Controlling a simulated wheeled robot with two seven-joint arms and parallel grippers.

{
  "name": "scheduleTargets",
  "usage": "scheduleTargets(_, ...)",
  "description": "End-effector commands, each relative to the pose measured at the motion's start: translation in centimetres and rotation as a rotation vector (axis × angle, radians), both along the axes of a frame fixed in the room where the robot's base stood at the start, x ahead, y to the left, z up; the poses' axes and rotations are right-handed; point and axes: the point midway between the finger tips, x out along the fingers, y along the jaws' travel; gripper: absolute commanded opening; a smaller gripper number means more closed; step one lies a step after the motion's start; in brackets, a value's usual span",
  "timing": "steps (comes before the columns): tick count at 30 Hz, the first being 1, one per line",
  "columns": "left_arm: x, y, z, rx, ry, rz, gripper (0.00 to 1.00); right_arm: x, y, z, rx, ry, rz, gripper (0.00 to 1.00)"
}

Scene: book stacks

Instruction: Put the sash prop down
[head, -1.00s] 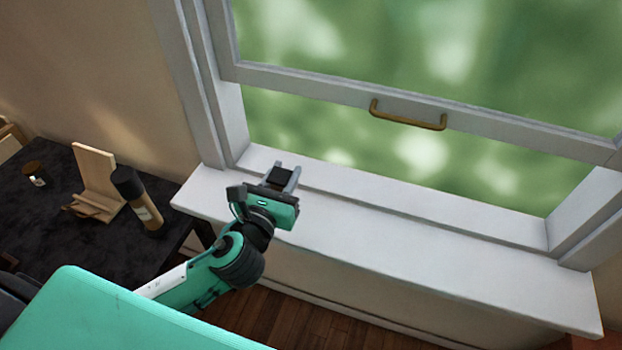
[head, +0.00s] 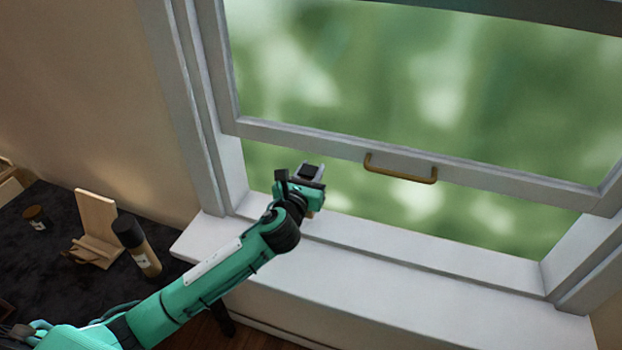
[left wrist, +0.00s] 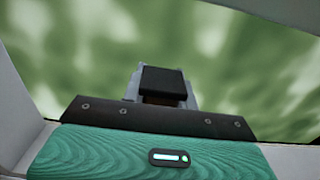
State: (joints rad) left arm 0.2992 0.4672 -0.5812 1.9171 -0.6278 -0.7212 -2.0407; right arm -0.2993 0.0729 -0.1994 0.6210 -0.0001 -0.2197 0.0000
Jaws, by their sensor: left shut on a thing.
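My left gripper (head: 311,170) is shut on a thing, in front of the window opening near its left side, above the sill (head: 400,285). A small tan bit below the gripper seems to be the sash prop (head: 311,214); most of it is hidden. In the left wrist view, the fingers (left wrist: 162,82) show a dark block at their tips with a thin brown strip beneath it. The window sash (head: 330,148) is raised, with a gap between its bottom rail and the sill. Whether the prop touches sash or sill cannot be told. My right gripper is not in view.
A brass handle (head: 400,168) is on the sash's bottom rail. At left, a dark table (head: 60,275) bears a wooden stand (head: 97,225), a black-capped bottle (head: 137,246) and a small jar (head: 36,217). The sill is clear to the right.

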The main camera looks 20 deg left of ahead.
Motion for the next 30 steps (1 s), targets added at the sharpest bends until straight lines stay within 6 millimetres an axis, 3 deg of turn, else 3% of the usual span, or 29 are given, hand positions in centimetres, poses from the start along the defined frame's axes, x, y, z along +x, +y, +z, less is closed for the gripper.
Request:
scheduleTargets(4,0.3,-0.1,-0.7,-0.003,0.002,-0.001,0.0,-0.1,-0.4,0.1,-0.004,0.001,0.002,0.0)
scheduleTargets(10,0.2,0.0,-3.4,-0.002,0.004,0.0,0.0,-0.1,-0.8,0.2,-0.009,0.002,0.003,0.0)
scheduleTargets(21,0.2,0.0,-3.9,0.0,0.001,-0.001,0.0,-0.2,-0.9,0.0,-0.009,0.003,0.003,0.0)
scheduleTargets(22,0.2,0.0,-3.9,0.0,0.001,-0.001,0.32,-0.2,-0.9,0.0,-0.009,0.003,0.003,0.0)
scheduleTargets(24,0.2,0.0,-3.8,0.0,0.001,-0.001,0.46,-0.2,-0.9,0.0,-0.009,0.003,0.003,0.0)
scheduleTargets(25,0.2,0.0,-3.8,0.0,0.001,-0.001,0.5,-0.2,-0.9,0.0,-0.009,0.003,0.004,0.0)
scheduleTargets(30,0.2,0.0,-3.8,0.0,0.001,-0.001,0.5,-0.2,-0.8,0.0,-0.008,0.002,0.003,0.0)
